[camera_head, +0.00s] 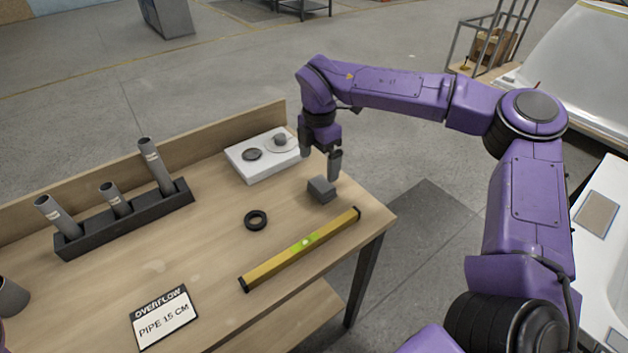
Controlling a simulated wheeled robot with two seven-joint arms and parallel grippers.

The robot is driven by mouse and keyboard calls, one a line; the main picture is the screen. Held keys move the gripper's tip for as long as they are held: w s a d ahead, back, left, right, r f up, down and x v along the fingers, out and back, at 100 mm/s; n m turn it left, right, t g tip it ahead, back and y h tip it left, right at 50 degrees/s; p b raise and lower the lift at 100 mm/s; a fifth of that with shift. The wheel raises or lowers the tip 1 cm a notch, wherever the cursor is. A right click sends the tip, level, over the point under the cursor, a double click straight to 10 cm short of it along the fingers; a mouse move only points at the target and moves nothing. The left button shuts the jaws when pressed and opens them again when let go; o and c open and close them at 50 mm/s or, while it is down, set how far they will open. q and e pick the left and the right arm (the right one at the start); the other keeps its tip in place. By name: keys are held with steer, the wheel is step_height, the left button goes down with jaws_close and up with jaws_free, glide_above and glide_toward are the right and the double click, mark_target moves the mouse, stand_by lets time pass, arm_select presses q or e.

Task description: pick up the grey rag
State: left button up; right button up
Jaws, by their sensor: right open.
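The grey rag (321,190) looks like a small folded block. It lies on the wooden workbench near its right end. My right gripper (320,166) is open, pointing down just above and behind the rag. Its fingers appear apart from the rag, with nothing between them. My left gripper is not in view.
A yellow spirit level (300,250) lies in front of the rag, and a black ring (256,220) lies to its left. A white box with round parts (262,168) stands behind. A dark rack (125,222) holds grey pipes. A sign (164,318) lies at the front.

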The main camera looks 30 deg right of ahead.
mark_target(322, 183)
steer(key=f, duration=0.2)
steer(key=f+p, duration=0.1)
steer(key=f, duration=0.5)
steer(key=shift+s+d+f+p, duration=0.15)
steer(key=shift+s+d+p, duration=0.2)
steer(key=c, duration=1)
steer(key=shift+r, duration=0.4)
steer(key=r, duration=0.3)
steer(key=shift+s+b, duration=0.25)
steer(key=shift+b, duration=0.1)
steer(key=s+r+b, duration=0.1)
steer(key=s+r, duration=0.2)
steer(key=s, duration=0.1)
steer(key=s+a+r, duration=0.1)
steer(key=s+r, duration=0.2)
steer(key=s, duration=0.2)
steer(key=s+a+r+b, duration=0.1)
steer(key=s+r, duration=0.2)
steer(key=s, duration=0.1)
steer(key=shift+s+r+b, duration=0.15)
steer(key=shift+s+b, duration=0.05)
steer(key=shift+b, duration=0.15)
